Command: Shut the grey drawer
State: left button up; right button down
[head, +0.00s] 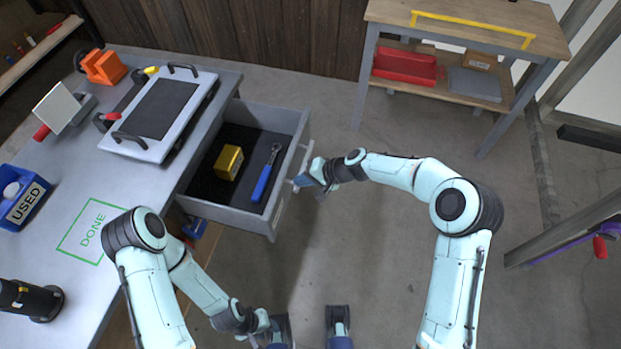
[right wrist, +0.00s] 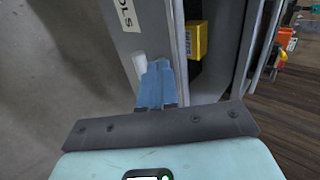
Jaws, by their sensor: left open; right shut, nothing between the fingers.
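The grey drawer (head: 228,213) is pulled out from the right side of the workbench in the head view. A yellow box (head: 229,162) and a blue-handled wrench (head: 266,174) lie on its dark lining. My right gripper (head: 304,180) is shut and empty at the outer side of the drawer front. In the right wrist view its blue fingers (right wrist: 157,84) are beside the pale handle (right wrist: 139,63) on the drawer front (right wrist: 128,22); whether they touch is unclear. The yellow box (right wrist: 196,40) shows behind the front. My left gripper (head: 268,332) is open, low and away from the drawer.
The workbench (head: 150,190) carries a framed panel (head: 158,108), orange object (head: 103,66), blue USED bin (head: 24,203) and green DONE outline (head: 91,230). A wooden table (head: 470,22) with a red tray (head: 407,68) stands at the back right. Floor right of the drawer is clear apart from my arm.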

pick_arm(q)
jog(key=shift+r, duration=0.1)
pick_arm(e)
jog(key=shift+x, duration=2.25)
jog(key=shift+a, duration=0.1)
